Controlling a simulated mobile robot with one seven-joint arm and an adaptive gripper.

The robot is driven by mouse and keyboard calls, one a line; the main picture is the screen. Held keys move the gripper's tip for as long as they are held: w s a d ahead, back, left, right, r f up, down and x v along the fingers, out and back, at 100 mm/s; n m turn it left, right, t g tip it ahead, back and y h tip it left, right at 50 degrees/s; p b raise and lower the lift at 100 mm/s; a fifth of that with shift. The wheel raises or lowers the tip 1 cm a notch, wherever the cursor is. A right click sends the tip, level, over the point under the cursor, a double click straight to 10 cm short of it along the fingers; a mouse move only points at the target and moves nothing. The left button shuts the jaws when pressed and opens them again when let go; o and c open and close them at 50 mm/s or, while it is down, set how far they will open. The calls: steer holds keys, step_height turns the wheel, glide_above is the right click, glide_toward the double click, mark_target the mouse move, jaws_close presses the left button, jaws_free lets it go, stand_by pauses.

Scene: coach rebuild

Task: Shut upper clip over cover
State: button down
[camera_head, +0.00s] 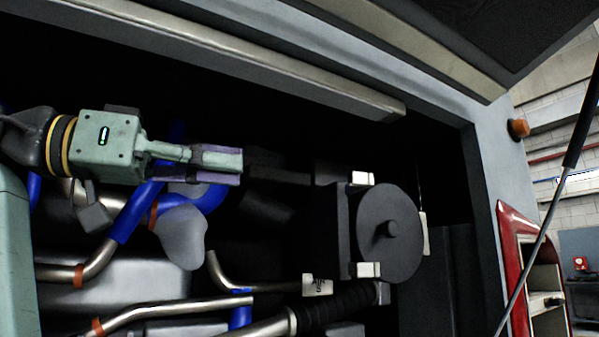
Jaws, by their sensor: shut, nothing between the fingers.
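The cover (402,232) is a dark round disc with a central knob, on the front of a dark housing (339,225) right of centre. The upper clip (361,179) is a small pale block at the cover's top left edge. A similar lower clip (365,270) sits at its bottom left edge. I cannot tell whether either clip is latched. My gripper (240,166) is shut and empty, pointing right. In the picture it is left of the upper clip and slightly higher, with a clear gap between them.
A metal rail (250,65) runs above my gripper, under a raised panel (480,30). Blue hoses (140,208) and metal pipes (170,311) lie below and behind my arm. The bay's right frame (487,190) stands beyond the cover.

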mark_target(349, 178)
steer(key=p+x, duration=0.2)
steer(key=x, duration=1.1)
steer(key=shift+w+d, duration=0.25)
steer(key=shift+d, duration=0.1)
steer(key=shift+s+d+n+t+y, duration=0.2)
steer(key=shift+n+t+y, duration=0.45)
steer(key=shift+t, duration=0.45)
